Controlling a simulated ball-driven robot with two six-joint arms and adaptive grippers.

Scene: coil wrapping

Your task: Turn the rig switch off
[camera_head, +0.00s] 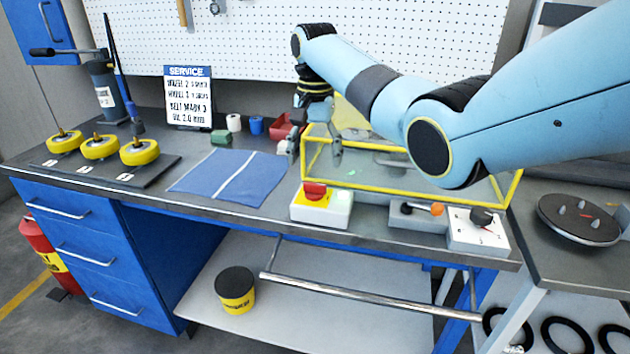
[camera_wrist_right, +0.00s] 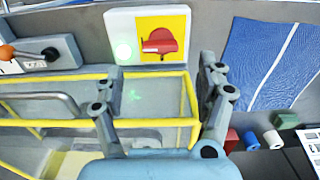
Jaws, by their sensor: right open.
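The rig switch is a red knob (camera_head: 315,191) on a yellow plate, set on a white box (camera_head: 338,212) at the bench's front edge. In the right wrist view the red knob (camera_wrist_right: 160,40) stands out against its yellow plate, and a green light (camera_wrist_right: 123,50) glows beside it on the box. My right gripper (camera_head: 313,148) is open and empty, behind and above the switch, by the yellow-framed guard's left end. In the wrist view its fingers (camera_wrist_right: 160,92) are apart, with the switch beyond them and not touched. My left gripper is not in view.
The yellow-framed clear guard (camera_head: 430,188) stands right behind the switch box. A grey box with an orange-tipped lever (camera_head: 437,209) and a white dial box (camera_head: 478,230) sit to its right. A blue mat (camera_head: 225,178) lies left, with free bench between.

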